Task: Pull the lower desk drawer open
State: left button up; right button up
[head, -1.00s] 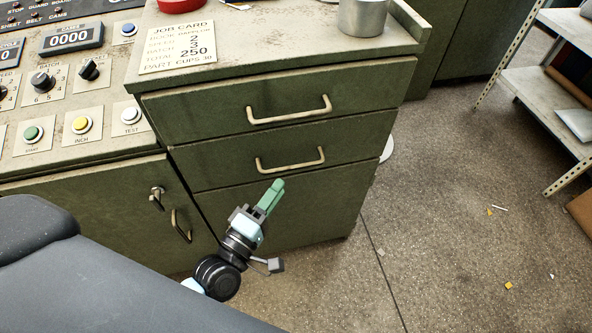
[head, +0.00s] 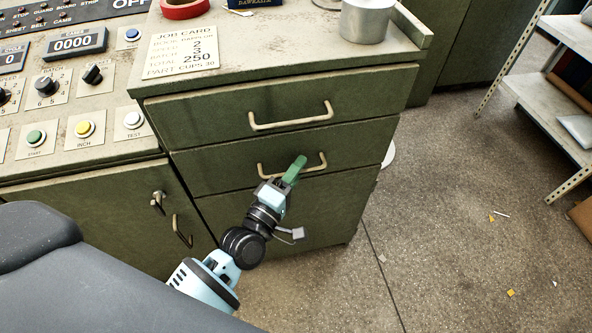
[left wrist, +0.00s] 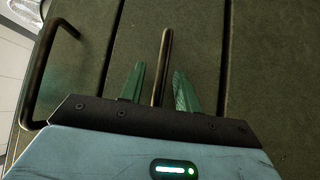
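The lower desk drawer (head: 222,166) is a shut green front below the upper drawer (head: 210,112). Its pale bar handle (head: 273,172) runs across the front, partly hidden by my fingers. My left gripper (head: 295,168) is at the handle, its green fingers over the bar. In the left wrist view, the left gripper (left wrist: 158,69) is open, with one finger on each side of the handle (left wrist: 166,50). A gap shows on both sides of the bar, and I cannot tell how deep the bar sits between the fingers. My right gripper is not in view.
The upper drawer's handle (head: 291,122) sits just above. A metal cup (head: 364,20), a job card (head: 182,50) and red tape (head: 185,9) lie on the desktop. A control panel (head: 60,135) is at left. The floor (head: 440,220) at right is mostly clear; a shelf (head: 548,90) stands beyond.

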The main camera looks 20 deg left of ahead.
pick_arm(q)
jog(key=shift+c, duration=0.3)
grip_shut()
